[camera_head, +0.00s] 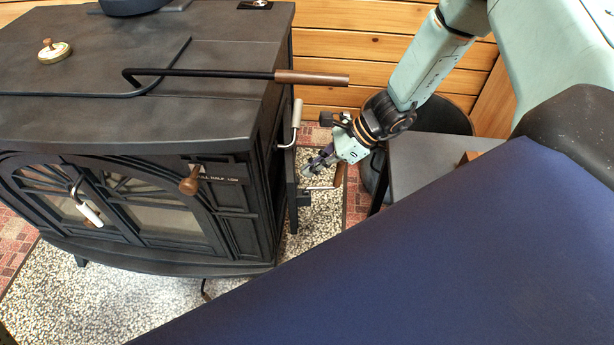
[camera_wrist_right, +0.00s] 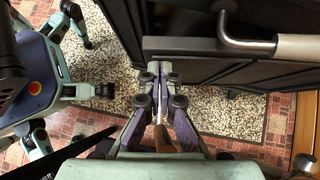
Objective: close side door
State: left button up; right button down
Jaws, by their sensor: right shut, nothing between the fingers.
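The black stove (camera_head: 130,120) stands at the left in the head view. Its side door (camera_head: 291,190) shows nearly edge-on at the stove's right side and looks to stand out a little from the body; how far is hard to tell. A metal handle with a pale grip (camera_head: 297,115) sits above it, and it also shows in the wrist view (camera_wrist_right: 297,47). A lower rod with a brown wooden grip (camera_head: 338,174) sticks out to the right. My right gripper (camera_head: 316,160) is shut and empty, beside the door's outer side. In the wrist view its fingertips (camera_wrist_right: 155,72) are together near the dark panel's edge. My left gripper is out of view.
A long rod with a wooden handle (camera_head: 312,78) overhangs the stove top to the right. A grey table (camera_head: 430,160) stands at the right, and a wooden wall (camera_head: 350,45) is behind. Speckled floor (camera_head: 325,215) lies open beside the stove. A dark blue surface fills the lower right.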

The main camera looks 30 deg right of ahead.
jog(key=shift+b+x, duration=0.35)
jog(key=shift+x, duration=0.6)
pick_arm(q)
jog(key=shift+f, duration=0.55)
pick_arm(e)
jog(key=shift+a, duration=0.15)
